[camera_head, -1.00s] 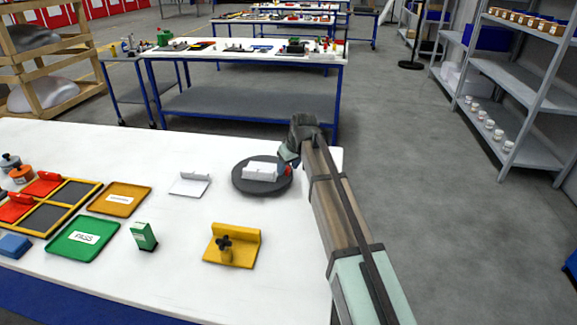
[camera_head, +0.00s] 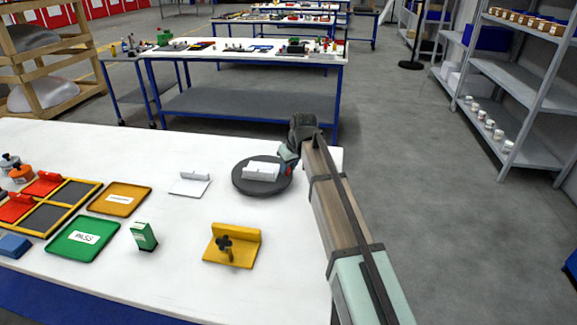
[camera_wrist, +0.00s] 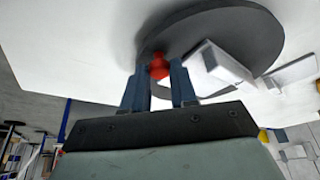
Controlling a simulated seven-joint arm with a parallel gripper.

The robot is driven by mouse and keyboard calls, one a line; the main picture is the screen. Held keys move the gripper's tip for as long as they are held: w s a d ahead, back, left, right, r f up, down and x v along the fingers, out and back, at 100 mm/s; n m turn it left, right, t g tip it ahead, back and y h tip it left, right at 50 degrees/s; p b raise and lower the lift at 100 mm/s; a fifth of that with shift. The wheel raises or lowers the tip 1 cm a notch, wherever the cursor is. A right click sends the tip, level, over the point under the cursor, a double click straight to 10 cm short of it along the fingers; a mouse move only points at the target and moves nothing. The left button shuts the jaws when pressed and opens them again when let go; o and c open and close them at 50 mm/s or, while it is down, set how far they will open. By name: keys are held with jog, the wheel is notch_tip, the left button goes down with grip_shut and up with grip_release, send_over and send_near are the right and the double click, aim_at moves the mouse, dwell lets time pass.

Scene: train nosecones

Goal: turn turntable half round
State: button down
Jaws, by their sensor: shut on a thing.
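The turntable (camera_head: 247,186) is a dark grey disc near the right end of the white table. It also shows in the wrist view (camera_wrist: 245,25). A white block-like piece (camera_head: 262,172) sits on the disc, and shows beside my fingers in the wrist view (camera_wrist: 225,68). A red knob (camera_wrist: 158,68) is at the disc's rim. My gripper (camera_wrist: 159,76) is shut on the red knob, with one blue finger on each side. In the head view my gripper (camera_head: 287,168) is at the right edge of the disc, and the knob is mostly hidden there.
Left of the turntable is a white angled stand (camera_head: 190,184). A yellow bracket with a dark knob (camera_head: 232,246), a green box (camera_head: 144,236), a green PASS tray (camera_head: 62,247) and an orange tray (camera_head: 105,207) stand nearer and left. The table (camera_head: 190,285) is bare in front.

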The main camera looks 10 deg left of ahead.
aim_at(265, 159)
jog(key=shift+w, duration=0.15)
